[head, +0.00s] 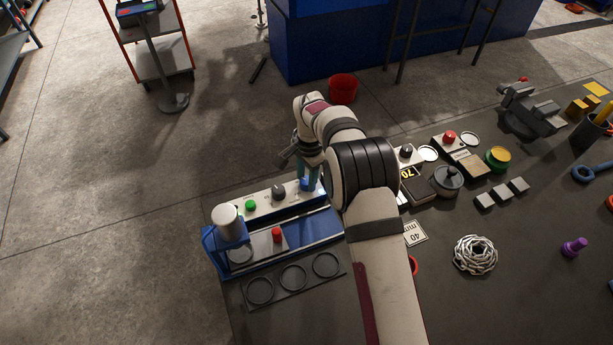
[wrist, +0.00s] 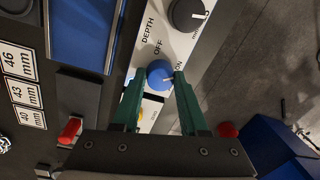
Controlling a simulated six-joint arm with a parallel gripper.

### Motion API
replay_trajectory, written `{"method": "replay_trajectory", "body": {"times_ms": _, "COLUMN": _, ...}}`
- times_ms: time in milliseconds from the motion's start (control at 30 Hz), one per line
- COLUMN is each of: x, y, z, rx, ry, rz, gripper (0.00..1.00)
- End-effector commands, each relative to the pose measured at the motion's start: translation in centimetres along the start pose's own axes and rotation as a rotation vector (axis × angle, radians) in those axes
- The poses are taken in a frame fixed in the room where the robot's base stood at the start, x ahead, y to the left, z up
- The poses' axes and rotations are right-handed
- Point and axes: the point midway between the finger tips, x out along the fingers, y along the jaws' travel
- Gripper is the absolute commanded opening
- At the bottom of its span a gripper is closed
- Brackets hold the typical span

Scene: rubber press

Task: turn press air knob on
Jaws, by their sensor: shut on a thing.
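The blue air knob (wrist: 158,73) is on the light press panel in the wrist view, between the printed words OFF and ON. Its pale pointer mark faces right, toward the ON side. My gripper (wrist: 160,78) has its green fingers on either side of the knob and is shut on it. In the head view my gripper (head: 309,178) reaches down to the right end of the panel. The blue knob (head: 305,184) shows there beside the fingers, partly hidden. The press (head: 327,222) has a blue frame.
A dark depth knob (head: 278,191) and a green button (head: 250,205) share the panel. A light cylinder (head: 225,215) stands at the press's left end. A rack with round openings (head: 293,279) lies in front. Several tools and parts crowd the table to the right.

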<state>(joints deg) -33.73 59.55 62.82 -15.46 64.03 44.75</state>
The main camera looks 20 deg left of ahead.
Motion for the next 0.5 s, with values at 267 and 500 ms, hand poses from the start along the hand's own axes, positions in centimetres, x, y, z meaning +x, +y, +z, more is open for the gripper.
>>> {"method": "replay_trajectory", "body": {"times_ms": 267, "x": -0.10, "y": -0.06, "z": -0.11, "rx": -0.002, "ry": 0.003, "rz": -0.003, "gripper": 0.45}}
{"method": "replay_trajectory", "body": {"times_ms": 500, "x": -0.05, "y": -0.03, "z": -0.06, "rx": -0.002, "ry": 0.002, "rz": -0.001, "gripper": 0.73}}
